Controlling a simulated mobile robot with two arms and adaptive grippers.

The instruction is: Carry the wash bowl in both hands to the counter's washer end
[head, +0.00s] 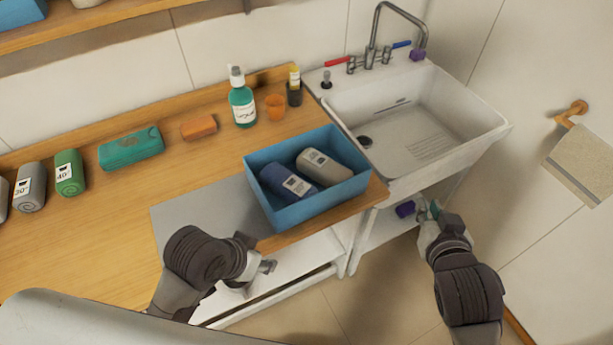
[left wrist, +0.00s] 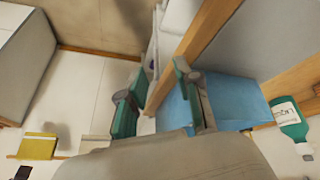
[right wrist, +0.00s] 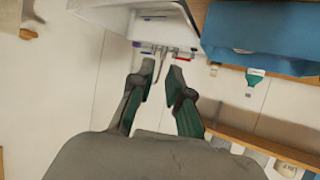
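The blue rectangular wash bowl (head: 310,207) stands on the wooden counter near the sink, partly over a grey mat. A dark blue roll and a grey roll, both labelled, lie inside it. The bowl also shows in the left wrist view (left wrist: 238,102) and in the right wrist view (right wrist: 255,38). My left gripper (head: 268,266) is at the counter's front edge, just in front of the bowl; its fingers (left wrist: 165,100) are apart and empty. My right gripper (head: 428,212) is open and empty, in front of the sink and to the right of the bowl, apart from it.
The white sink (head: 410,125) adjoins the bowl's right side. A green bottle (head: 242,100), orange cup (head: 275,106) and dark bottle (head: 294,90) stand behind it. An orange block (head: 198,127), teal case (head: 131,149) and several rolls line the back. The grey mat (head: 205,220) is bare left of the bowl.

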